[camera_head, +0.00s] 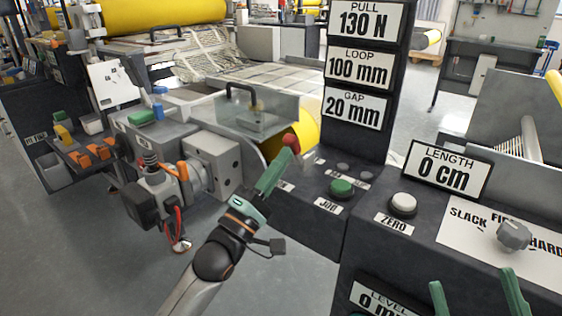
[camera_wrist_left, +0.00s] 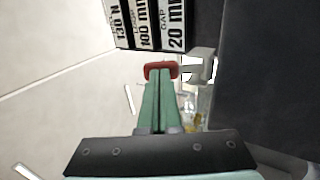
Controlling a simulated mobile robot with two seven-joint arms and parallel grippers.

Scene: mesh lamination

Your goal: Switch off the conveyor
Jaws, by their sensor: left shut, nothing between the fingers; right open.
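A red knob or button (camera_head: 291,140) shows at the fingertips of my left gripper (camera_head: 286,152). My left gripper is shut with nothing between its fingers. In the left wrist view the red part (camera_wrist_left: 160,70) lies right at the tips of the green fingers (camera_wrist_left: 161,84); I cannot tell whether they touch it. What the red part is mounted on is partly hidden by the gripper. A green button (camera_head: 342,187) labelled JOG sits on the dark panel (camera_head: 318,214) to its right. My right gripper (camera_head: 476,294) is open and empty at the bottom right.
A white ZERO button (camera_head: 403,204), a LENGTH 0 cm sign (camera_head: 447,171) and a grey rotary knob (camera_head: 513,235) are on the right console. A tall dark post (camera_head: 365,72) with PULL, LOOP and GAP signs stands behind the panel. A yellow roller (camera_head: 303,138) is near the red part.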

